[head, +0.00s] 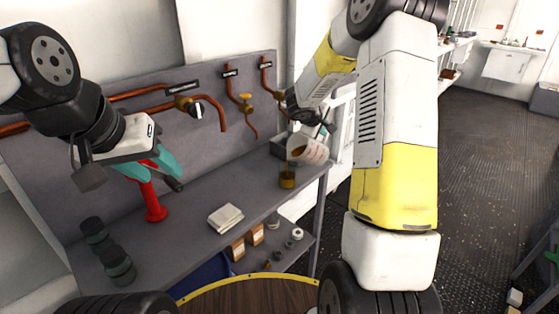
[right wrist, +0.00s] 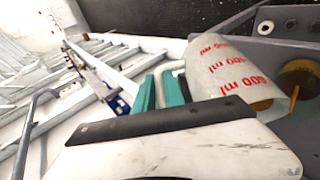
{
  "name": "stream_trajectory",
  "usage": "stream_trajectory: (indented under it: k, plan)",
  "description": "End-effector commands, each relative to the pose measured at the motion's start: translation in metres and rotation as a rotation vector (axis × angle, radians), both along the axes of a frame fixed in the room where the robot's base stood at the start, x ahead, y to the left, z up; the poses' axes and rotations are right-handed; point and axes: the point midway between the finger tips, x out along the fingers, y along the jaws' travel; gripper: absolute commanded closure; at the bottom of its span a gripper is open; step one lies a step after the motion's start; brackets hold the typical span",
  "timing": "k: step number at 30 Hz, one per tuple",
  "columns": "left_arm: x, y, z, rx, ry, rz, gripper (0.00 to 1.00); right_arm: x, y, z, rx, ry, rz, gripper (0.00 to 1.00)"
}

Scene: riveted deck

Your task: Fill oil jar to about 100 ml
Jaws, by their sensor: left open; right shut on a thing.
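A clear beaker with red ml marks (head: 313,150) is tilted with its mouth to the left, amber liquid showing at the mouth. It also shows in the right wrist view (right wrist: 228,68). My right gripper (head: 322,131) is shut on it. The oil jar (head: 287,181) stands upright on the bench below the beaker's mouth, amber at its bottom. In the right wrist view the jar (right wrist: 300,76) is partly behind the beaker, and a thin amber streak shows near the lip. The exact level cannot be read. My left gripper (head: 155,168) is open with teal fingers, above a red stand.
The red stand (head: 155,208), dark cylinders (head: 118,263) and a folded pale cloth (head: 226,217) are on the grey bench (head: 190,238). Copper pipes with valves (head: 187,104) run along the back panel. Small boxes stand on the lower shelf. The bench between cloth and jar is clear.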

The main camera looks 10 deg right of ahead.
Motion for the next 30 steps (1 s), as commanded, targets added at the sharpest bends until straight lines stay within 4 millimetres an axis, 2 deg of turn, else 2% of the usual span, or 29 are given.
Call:
stream_trajectory:
  k: [6, 9, 11, 15, 23, 30]
  plan:
    - [0.0, 0.0, 0.0, 0.0, 0.0, 0.0, 0.55, 0.0, 0.0, 0.001, -0.003, -0.003, 0.0, 1.0]
    - [0.0, 0.0, 0.0, 0.0, 0.0, 0.0, 0.55, 0.003, -0.01, 0.0, 0.069, 0.019, -0.009, 1.0]
    - [0.0, 0.0, 0.0, 0.0, 0.0, 0.0, 0.55, 0.004, -0.014, -0.003, 0.121, 0.042, -0.011, 1.0]
    - [0.0, 0.0, 0.0, 0.0, 0.0, 0.0, 0.55, 0.008, -0.025, -0.025, 0.246, 0.095, -0.01, 1.0]
    - [0.0, 0.0, 0.0, 0.0, 0.0, 0.0, 0.55, 0.01, -0.026, -0.031, 0.283, 0.111, -0.003, 1.0]
    - [0.0, 0.0, 0.0, 0.0, 0.0, 0.0, 0.55, 0.013, -0.038, -0.048, 0.36, 0.142, -0.01, 1.0]
